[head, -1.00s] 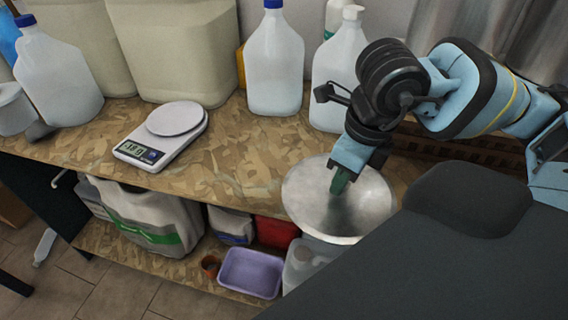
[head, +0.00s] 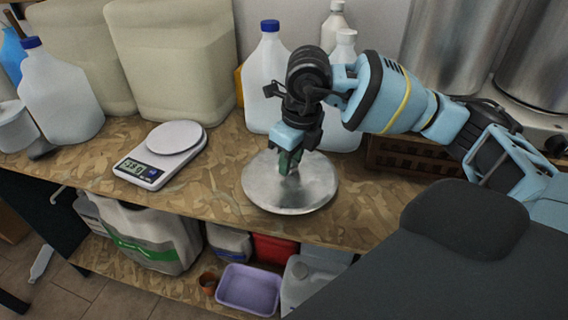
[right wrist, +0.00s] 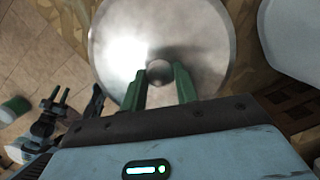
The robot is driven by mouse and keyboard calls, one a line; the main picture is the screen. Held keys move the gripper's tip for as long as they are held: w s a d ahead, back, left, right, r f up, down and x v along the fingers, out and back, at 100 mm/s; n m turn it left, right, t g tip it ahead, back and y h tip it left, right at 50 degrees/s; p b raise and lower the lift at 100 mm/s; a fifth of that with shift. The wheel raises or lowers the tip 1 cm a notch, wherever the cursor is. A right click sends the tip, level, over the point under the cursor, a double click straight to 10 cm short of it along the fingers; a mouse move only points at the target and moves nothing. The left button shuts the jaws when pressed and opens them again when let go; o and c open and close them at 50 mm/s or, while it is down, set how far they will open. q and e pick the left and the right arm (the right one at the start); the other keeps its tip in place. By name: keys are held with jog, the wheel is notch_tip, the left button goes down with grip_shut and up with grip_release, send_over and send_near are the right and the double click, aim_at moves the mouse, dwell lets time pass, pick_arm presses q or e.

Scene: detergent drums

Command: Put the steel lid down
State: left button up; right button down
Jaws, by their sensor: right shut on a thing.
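The steel lid (head: 265,190) is a round, shiny disc over the front part of the wooden bench top, to the right of the scale. My right gripper (head: 289,163) comes down on its middle and is shut on its knob. In the right wrist view the lid (right wrist: 115,50) fills the upper middle, and the two green fingers (right wrist: 160,88) close around the small round knob. The lid looks about level. I cannot tell whether its underside touches the bench.
A kitchen scale (head: 160,155) stands left of the lid on the bench (head: 215,175). White jugs (head: 266,80) stand close behind the lid. A lower shelf holds a purple tub (head: 249,289) and a grey-green bag (head: 155,235). Bare bench lies between scale and lid.

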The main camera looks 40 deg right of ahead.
jog(key=shift+w+f, duration=0.1)
jog(key=shift+w, duration=0.9)
jog(key=shift+w+a, duration=0.1)
jog(key=shift+w, duration=0.3)
notch_tip(320, 180, down, 3)
jog(key=shift+f, duration=0.3)
jog(key=shift+f, duration=0.2)
jog(key=c, duration=1.1)
grip_release()
jog(key=shift+o, duration=0.2)
jog(key=shift+r, duration=0.15)
jog(key=r, duration=0.4)
jog(key=s+r, duration=0.1)
jog(key=r, duration=0.7)
jog(key=shift+s+d+p, duration=0.3)
jog(key=shift+s+p, duration=0.1)
